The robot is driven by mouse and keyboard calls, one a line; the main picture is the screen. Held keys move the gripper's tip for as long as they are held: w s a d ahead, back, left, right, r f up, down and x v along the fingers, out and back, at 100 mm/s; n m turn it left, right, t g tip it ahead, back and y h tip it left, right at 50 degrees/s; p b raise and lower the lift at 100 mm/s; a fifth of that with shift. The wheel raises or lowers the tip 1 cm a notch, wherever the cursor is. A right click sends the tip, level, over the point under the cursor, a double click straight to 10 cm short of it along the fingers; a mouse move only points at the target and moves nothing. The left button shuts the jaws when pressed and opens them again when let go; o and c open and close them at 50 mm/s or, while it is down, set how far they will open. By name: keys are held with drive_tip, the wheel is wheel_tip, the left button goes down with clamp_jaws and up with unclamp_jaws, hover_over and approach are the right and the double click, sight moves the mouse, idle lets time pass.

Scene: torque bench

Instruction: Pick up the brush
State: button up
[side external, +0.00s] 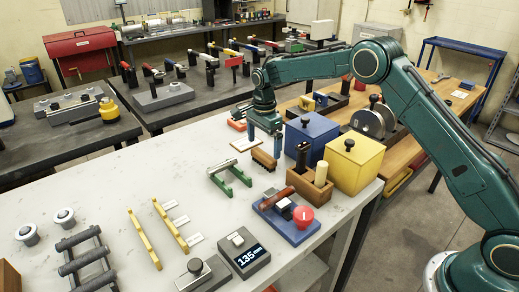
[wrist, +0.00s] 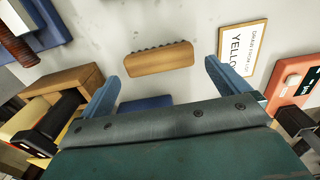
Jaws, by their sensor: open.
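The brush (wrist: 158,58) has a wooden back and a row of short dark bristles along one edge. It lies on the pale bench top (side external: 130,190). In the side view the brush (side external: 264,159) sits just below my gripper (side external: 264,142), whose two blue fingers point down. In the wrist view my gripper (wrist: 161,74) is open, with one finger to the left of the brush and one to the right. Nothing is between the fingertips, and the brush looks apart from both.
A blue box (side external: 312,137) and a yellow box (side external: 354,163) stand right of the brush. A wooden holder (side external: 311,187) stands in front of them. A green stand (side external: 230,180) is at front left. A "YELLOW" sign (wrist: 241,49) and an orange device (wrist: 291,82) lie right in the wrist view.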

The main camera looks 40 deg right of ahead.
sight(264, 154)
drive_tip(key=shift+s+f, duration=0.1)
drive_tip(key=shift+f, duration=2.35)
drive_tip(key=c, duration=0.7)
